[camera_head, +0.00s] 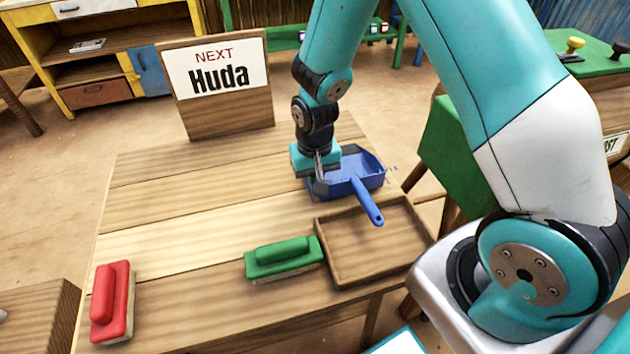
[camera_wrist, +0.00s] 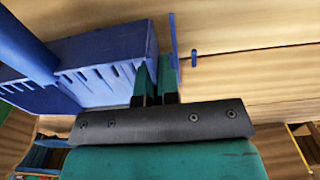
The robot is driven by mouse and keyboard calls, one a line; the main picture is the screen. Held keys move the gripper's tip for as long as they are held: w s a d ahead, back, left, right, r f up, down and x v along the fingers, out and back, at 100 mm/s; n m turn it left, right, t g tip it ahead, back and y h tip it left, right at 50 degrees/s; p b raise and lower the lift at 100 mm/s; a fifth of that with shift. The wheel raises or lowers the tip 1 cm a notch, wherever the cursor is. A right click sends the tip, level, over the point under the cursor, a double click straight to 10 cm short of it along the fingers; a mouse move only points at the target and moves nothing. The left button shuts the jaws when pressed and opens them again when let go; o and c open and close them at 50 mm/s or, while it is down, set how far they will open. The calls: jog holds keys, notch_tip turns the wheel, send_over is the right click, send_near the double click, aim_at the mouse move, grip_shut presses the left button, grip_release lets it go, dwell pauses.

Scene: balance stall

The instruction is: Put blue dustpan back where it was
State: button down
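The blue dustpan (camera_head: 358,172) is at the right back part of the wooden table, its handle pointing to the lower right. Thin blue marks show on the wood beside it; the dustpan hides most of that spot. My gripper (camera_head: 320,172) points down at the dustpan's left side wall. In the wrist view the dustpan (camera_wrist: 100,55) lies left of my close-set fingers (camera_wrist: 157,82), and its side wall runs in between them. They look shut on that wall. I cannot tell whether the dustpan touches the table.
An empty wooden tray (camera_head: 335,272) lies just in front of the dustpan, under its handle's end. A green brush (camera_head: 283,258) is left of the tray. A red brush (camera_head: 112,302) is at the front left. A "Huda" sign (camera_head: 225,115) stands behind. The table's left middle is clear.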

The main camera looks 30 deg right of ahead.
jog(key=shift+f, duration=0.4)
jog(key=shift+f, duration=0.1)
jog(key=shift+f, duration=0.15)
jog(key=c, duration=1.3)
grip_release()
jog(key=shift+c, duration=0.2)
notch_tip(320, 180, up, 13)
jog(key=shift+f+p, duration=0.2)
jog(key=shift+p, duration=0.3)
jog(key=s+a+r+n+y, duration=0.2)
jog(key=s+a+r+n, duration=0.2)
jog(key=s+r, duration=0.3)
jog(key=s+a+r+n+y, duration=0.2)
jog(key=s+a+r+n, duration=0.3)
jog(key=s, duration=0.8)
notch_tip(320, 180, up, 3)
jog(key=shift+r, duration=0.1)
